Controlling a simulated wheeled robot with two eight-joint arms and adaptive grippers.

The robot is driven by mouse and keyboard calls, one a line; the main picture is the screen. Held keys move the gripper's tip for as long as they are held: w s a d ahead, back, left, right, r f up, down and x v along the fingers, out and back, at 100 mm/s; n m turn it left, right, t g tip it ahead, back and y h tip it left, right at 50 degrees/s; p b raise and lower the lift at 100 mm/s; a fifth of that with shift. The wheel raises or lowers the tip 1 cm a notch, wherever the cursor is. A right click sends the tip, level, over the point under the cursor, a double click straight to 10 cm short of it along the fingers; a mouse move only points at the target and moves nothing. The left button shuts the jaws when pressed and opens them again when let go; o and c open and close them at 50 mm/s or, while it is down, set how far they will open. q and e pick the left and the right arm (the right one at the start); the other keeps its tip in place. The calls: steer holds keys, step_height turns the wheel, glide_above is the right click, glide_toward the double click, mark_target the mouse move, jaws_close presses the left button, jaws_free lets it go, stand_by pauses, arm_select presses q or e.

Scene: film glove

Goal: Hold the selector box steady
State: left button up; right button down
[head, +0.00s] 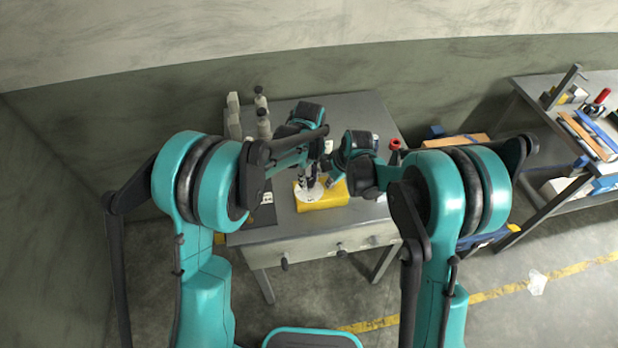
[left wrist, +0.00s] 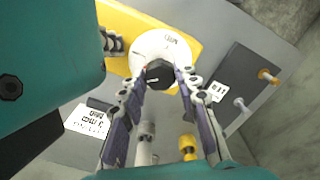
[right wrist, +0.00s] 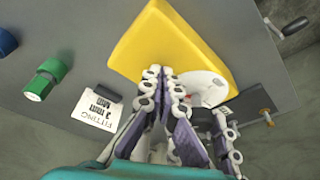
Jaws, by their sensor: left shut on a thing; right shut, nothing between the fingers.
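The selector box is a yellow block (head: 335,197) near the table's front edge, with a white round dial (left wrist: 150,48) and a black knob (left wrist: 160,74) on top. My left gripper (left wrist: 164,72) is shut on the black knob, one finger on each side. My right gripper (right wrist: 160,72) is shut and empty, its fingertips together at the yellow block (right wrist: 165,45). Whether they touch it I cannot tell. The right fingers also show at the block's edge in the left wrist view (left wrist: 112,42). In the right wrist view they partly hide the white dial (right wrist: 205,88).
A white printed label (left wrist: 87,121) lies on the grey table (head: 270,234). A dark plate (left wrist: 240,82) with fittings lies beside the box. Grey bottles (head: 263,120) stand at the back left. A second bench (head: 560,125) is at right.

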mark_target(309, 180)
arm_select(q)
steer(key=shift+n, duration=0.6)
steer(key=o, duration=1.2)
steer(key=shift+r, duration=0.1)
step_height(309, 180, up, 12)
steer(key=shift+f, duration=0.1)
